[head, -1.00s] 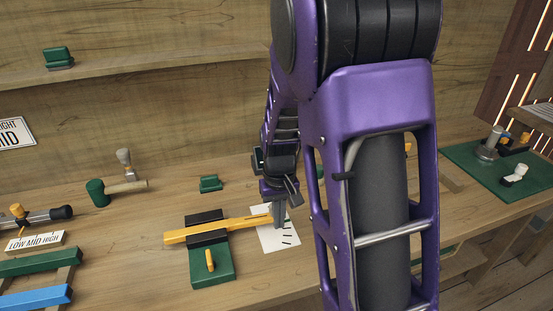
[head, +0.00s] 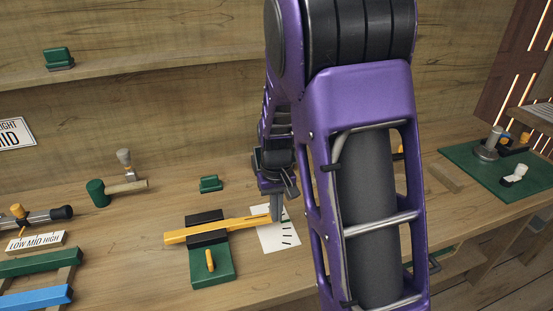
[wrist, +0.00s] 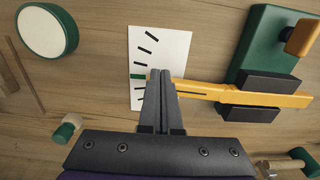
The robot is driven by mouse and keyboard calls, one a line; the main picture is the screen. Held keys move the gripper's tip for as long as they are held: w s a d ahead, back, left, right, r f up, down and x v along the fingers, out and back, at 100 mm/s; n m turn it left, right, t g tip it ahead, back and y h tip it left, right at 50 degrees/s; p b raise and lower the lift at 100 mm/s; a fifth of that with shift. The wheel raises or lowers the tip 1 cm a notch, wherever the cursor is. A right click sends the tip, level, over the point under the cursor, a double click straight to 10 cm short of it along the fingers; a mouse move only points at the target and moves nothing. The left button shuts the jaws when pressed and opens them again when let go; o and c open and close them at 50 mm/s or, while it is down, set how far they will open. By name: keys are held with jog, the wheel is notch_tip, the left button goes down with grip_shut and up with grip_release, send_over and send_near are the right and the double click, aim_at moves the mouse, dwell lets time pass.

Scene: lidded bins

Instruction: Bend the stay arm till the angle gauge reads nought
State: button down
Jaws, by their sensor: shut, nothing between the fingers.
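The yellow stay arm (head: 240,224) lies across a black holder on a green base (head: 213,268). Its free end lies over the white gauge card (head: 270,241). In the wrist view the stay arm (wrist: 225,95) comes in from the right, and the card (wrist: 174,45) carries several black ticks and one green tick (wrist: 137,76). My gripper (head: 276,218) is shut and empty at the stay arm's free end. In the wrist view the gripper fingers (wrist: 161,74) cover part of the tip, close to the green tick. I cannot tell the exact reading.
A green-headed mallet (head: 118,189) and a small green block (head: 210,184) lie behind the stay arm. A LOW MID HIGH gauge (head: 35,241) and green and blue bars (head: 38,264) are at left. A green mat (head: 470,160) with parts is at far right.

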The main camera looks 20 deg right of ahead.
jog(key=shift+w+d, duration=0.1)
jog(key=shift+w, duration=1.3)
jog(key=shift+s, duration=0.1)
jog(key=shift+s, duration=0.65)
notch_tip(320, 180, up, 7)
jog(key=p, duration=0.5)
jog(key=shift+p, duration=0.35)
